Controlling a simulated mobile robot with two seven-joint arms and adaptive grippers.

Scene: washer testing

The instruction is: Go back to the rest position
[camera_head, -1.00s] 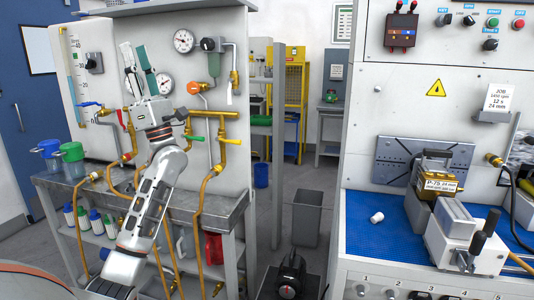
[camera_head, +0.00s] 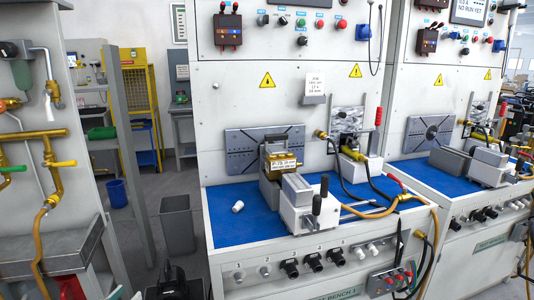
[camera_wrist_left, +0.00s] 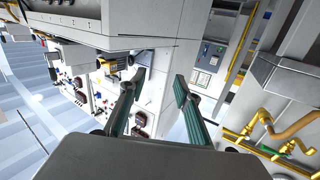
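My left gripper (camera_wrist_left: 160,82) shows in the left wrist view with its two dark fingers spread apart. Nothing is between the fingertips, so it is open and empty. The wrist view looks tilted, with white panels, a yellow pipe (camera_wrist_left: 290,130) and test panels behind the fingers. In the head view now I see no gripper. My right gripper is in neither view.
In the head view a white test bench (camera_head: 290,262) with a blue mat (camera_head: 228,226) holds a grey clamp (camera_head: 308,208) and a small white cylinder (camera_head: 238,206). A grey bin (camera_head: 177,226) stands on the floor left of it. The pipe panel (camera_head: 35,120) is at the far left.

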